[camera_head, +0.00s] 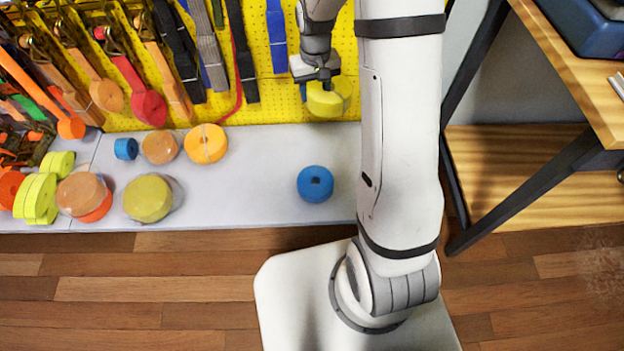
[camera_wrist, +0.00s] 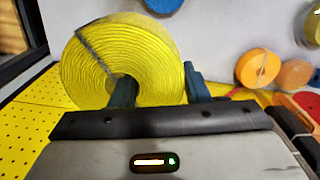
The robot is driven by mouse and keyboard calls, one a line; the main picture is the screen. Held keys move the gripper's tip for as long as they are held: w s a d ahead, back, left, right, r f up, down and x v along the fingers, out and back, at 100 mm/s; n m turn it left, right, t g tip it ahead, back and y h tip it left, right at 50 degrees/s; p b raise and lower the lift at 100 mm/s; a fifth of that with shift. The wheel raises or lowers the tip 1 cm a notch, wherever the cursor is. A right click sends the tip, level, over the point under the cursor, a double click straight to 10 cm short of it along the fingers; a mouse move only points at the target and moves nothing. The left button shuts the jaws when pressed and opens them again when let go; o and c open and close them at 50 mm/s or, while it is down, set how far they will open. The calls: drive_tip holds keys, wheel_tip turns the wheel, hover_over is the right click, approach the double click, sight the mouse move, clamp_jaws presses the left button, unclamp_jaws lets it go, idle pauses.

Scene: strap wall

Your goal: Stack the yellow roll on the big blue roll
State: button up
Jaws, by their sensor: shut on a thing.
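The yellow roll (camera_head: 328,101) is in my gripper (camera_head: 318,79), in front of the yellow pegboard at the back of the shelf. In the wrist view the yellow roll (camera_wrist: 150,52) fills the upper left, with one finger of my gripper (camera_wrist: 160,87) in its centre hole and the other outside its rim. It looks held above the shelf. The big blue roll (camera_head: 304,187) lies flat on the shelf, nearer the front edge, with its dark centre hole facing up. Only its edge shows at the top of the wrist view (camera_wrist: 164,5).
A small blue roll (camera_head: 125,149), orange rolls (camera_head: 206,143) and a yellow-green roll (camera_head: 149,198) lie on the grey shelf (camera_head: 255,160) to the left. Straps hang on the pegboard (camera_head: 262,108). A wooden table (camera_head: 575,45) stands at right. Shelf around the big blue roll is clear.

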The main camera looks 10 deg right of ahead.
drive_tip(key=s+a+f+n+b, duration=0.1)
drive_tip(key=s+f+n+b, duration=0.15)
drive_tip(key=s+f, duration=0.45)
drive_tip(key=s+a+f+n+b, duration=0.1)
drive_tip(key=s+a+f+n, duration=0.15)
drive_tip(key=f, duration=0.85)
drive_tip(key=n+b, duration=0.1)
drive_tip(key=b, duration=0.1)
hover_over(314, 187)
wheel_tip(314, 187, down, 5)
drive_tip(key=shift+f, duration=0.15)
drive_tip(key=shift+f+b, duration=0.45)
drive_tip(key=shift+f, duration=1.65)
drive_tip(key=shift+f, duration=0.15)
drive_tip(key=o, duration=1.2)
